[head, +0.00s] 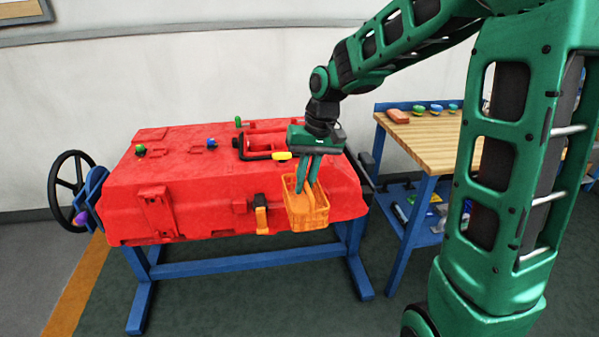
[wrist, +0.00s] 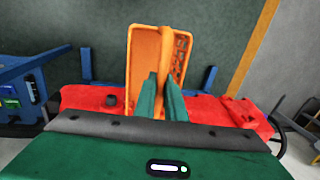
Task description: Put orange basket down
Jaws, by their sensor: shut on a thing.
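The orange basket (head: 309,212) is a small open crate with slotted sides, in front of the right front part of the red tank (head: 215,180) in the head view. My gripper (head: 308,186) points down into it, and its green fingers are shut on a part of the basket. In the wrist view the basket (wrist: 143,60) extends past the fingertips (wrist: 163,80), which close on an upright orange part inside it. I cannot tell whether the basket touches the tank.
The red tank rests on a blue stand (head: 240,265). A wooden workbench (head: 425,140) with a blue frame stands to the right, with a brick-coloured block (head: 398,116) and several brushes on top. A black handwheel (head: 68,190) is at the left. The floor in front is clear.

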